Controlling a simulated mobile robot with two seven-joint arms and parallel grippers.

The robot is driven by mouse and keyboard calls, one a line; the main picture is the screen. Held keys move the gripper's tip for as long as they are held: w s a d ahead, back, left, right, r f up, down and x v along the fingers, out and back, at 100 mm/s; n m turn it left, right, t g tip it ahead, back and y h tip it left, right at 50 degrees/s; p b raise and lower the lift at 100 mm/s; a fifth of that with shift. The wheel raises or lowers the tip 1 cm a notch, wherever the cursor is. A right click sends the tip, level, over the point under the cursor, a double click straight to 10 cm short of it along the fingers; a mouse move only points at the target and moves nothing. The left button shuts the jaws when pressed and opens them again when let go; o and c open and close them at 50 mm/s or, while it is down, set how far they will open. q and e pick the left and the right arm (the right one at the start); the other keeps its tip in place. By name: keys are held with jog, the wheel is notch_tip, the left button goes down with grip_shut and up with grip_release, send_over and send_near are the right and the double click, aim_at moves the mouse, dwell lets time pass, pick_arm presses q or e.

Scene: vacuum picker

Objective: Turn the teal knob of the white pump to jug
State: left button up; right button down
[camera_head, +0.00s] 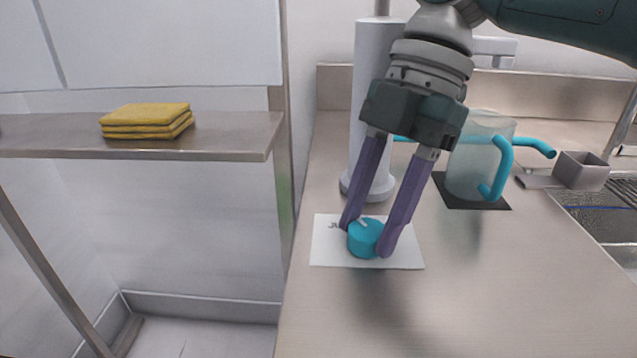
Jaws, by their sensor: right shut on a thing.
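The teal knob (365,240) stands on a white label plate (330,249) on the counter, in front of the white pump (372,85). A light pointer mark shows on top of the knob, toward its upper left. Some dark lettering on the plate beside it is partly hidden by a finger. My right gripper (368,238) comes down from the upper right, its two purple fingers shut on the knob's sides. A clear jug (468,168) with a teal handle stands on a dark mat (470,204) right of the pump. My left gripper is not in view.
A teal tube (535,147) runs by the jug. A small grey box (580,170) stands near a sink (615,205) at the right. A shelf (60,136) with folded yellow cloths (148,120) is at left. The front counter (450,310) is clear.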

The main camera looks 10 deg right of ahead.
jog(key=shift+n, duration=0.3)
jog(key=shift+c, duration=1.9)
grip_release()
